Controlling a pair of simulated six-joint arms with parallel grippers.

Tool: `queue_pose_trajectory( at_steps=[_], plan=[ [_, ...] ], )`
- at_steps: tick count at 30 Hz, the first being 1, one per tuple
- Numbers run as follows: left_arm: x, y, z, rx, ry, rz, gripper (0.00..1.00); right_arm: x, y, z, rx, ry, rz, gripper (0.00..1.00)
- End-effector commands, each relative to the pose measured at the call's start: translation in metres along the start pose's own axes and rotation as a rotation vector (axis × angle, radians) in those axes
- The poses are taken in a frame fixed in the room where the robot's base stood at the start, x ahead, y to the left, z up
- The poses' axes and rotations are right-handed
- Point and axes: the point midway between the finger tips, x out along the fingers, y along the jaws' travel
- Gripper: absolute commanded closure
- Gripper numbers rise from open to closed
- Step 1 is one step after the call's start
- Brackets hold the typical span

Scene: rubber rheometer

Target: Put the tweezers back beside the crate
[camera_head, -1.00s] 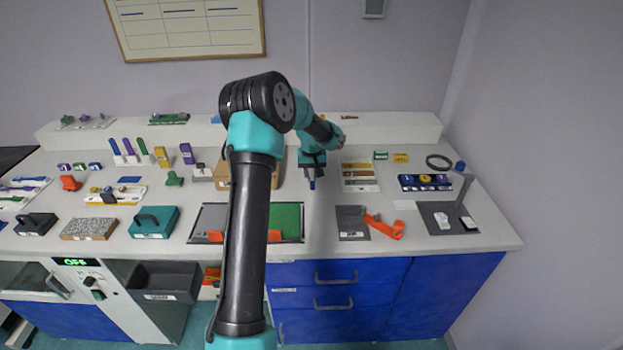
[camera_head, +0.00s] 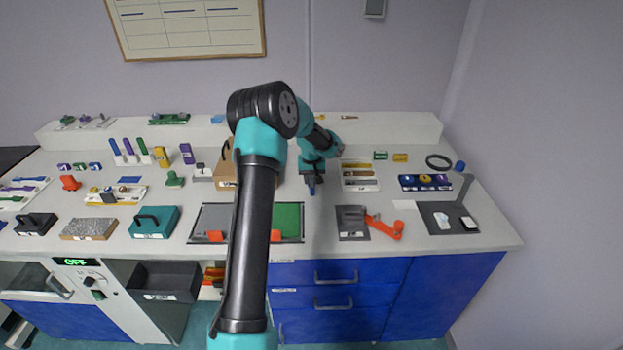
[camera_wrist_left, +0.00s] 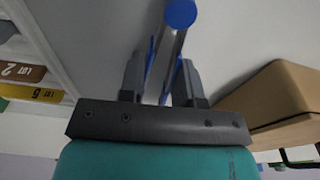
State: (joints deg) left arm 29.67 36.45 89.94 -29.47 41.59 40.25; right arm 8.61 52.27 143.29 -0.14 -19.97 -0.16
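My left gripper (camera_head: 311,188) hangs over the white bench, to the right of the wooden crate (camera_head: 226,170). In the left wrist view its two grey fingers (camera_wrist_left: 163,75) stand on either side of the tweezers, close against their blue legs. The tweezers (camera_wrist_left: 171,52) have a grey shaft and a round blue end pointing away from the palm. In the head view only a small blue tip of the tweezers (camera_head: 312,192) shows below the fingers. The crate also shows at the right in the left wrist view (camera_wrist_left: 275,95), apart from the fingers. My right gripper is not in view.
A rack with coloured strips (camera_head: 361,186) stands right of the gripper. A grey-and-green mat (camera_head: 288,222) lies in front, and a grey plate (camera_head: 350,222) with an orange tool (camera_head: 384,226) lies front right. My left arm hides part of the crate.

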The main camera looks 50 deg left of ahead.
Motion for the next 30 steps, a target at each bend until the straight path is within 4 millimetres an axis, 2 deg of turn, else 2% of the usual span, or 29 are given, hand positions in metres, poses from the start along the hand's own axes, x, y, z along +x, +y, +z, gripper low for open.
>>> queue_pose_trajectory(
  at_steps=[5,14,23,26,30],
  plan=[
    [0.003,0.0,0.0,0.0,0.0,0.0,0.71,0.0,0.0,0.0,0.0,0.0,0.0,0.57],
    [0.003,0.0,0.0,0.0,0.0,0.0,0.43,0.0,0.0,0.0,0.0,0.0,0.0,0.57],
    [0.001,0.0,0.0,0.0,0.0,0.0,0.43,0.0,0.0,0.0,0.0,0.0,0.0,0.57],
    [-0.005,0.0,0.0,0.0,0.001,0.0,0.43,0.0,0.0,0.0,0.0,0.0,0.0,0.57],
    [-0.023,0.0,-0.001,0.001,0.003,0.001,0.43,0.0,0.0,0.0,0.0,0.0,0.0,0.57]
  ],
)
